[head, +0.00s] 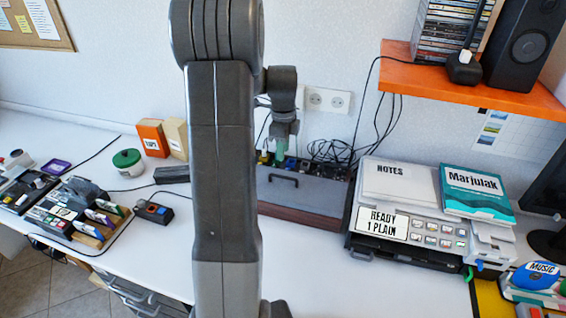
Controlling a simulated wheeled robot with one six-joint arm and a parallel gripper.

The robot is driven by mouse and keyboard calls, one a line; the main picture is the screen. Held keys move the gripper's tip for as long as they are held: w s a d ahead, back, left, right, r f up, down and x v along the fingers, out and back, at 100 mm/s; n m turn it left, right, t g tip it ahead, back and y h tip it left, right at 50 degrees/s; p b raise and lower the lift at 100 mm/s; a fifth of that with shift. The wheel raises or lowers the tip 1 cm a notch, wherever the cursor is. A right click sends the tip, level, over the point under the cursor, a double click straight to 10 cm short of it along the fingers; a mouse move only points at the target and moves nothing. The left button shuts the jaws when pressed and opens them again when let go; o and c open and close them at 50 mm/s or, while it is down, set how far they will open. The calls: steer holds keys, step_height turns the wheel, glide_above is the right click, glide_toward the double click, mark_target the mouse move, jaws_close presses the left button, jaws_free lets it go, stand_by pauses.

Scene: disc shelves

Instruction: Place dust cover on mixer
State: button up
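A flat grey cover with a dark handle, which looks like the dust cover (310,196), lies at the back of the white table against the wall. Its left part is hidden behind my arm. A brown body, which looks like the mixer (305,219), shows along its front lower edge, so the cover appears to rest on it. A row of plugs and cables stands along the back edge. My gripper (279,153) points down just behind the cover's handle, above the plugs. A greenish bit shows at its tips. Its fingers are too small to tell open from shut.
A grey machine (410,228) with a NOTES box (395,182) and a Marjulak book (476,192) stands right of the cover. An orange shelf (480,85) with a speaker (524,42) overhangs the right. Small devices (75,212) crowd the left. The front table is clear.

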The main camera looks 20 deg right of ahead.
step_height(320, 180, up, 2)
steer(key=shift+r, duration=0.25)
glide_above(283, 172)
steer(key=s+a, duration=0.2)
steer(key=s, duration=0.3)
steer(key=f, duration=1.2)
steer(key=shift+s+f+p, duration=0.1)
steer(key=shift+s+p, duration=0.1)
steer(key=shift+p, duration=0.2)
steer(key=shift+r, duration=1.85)
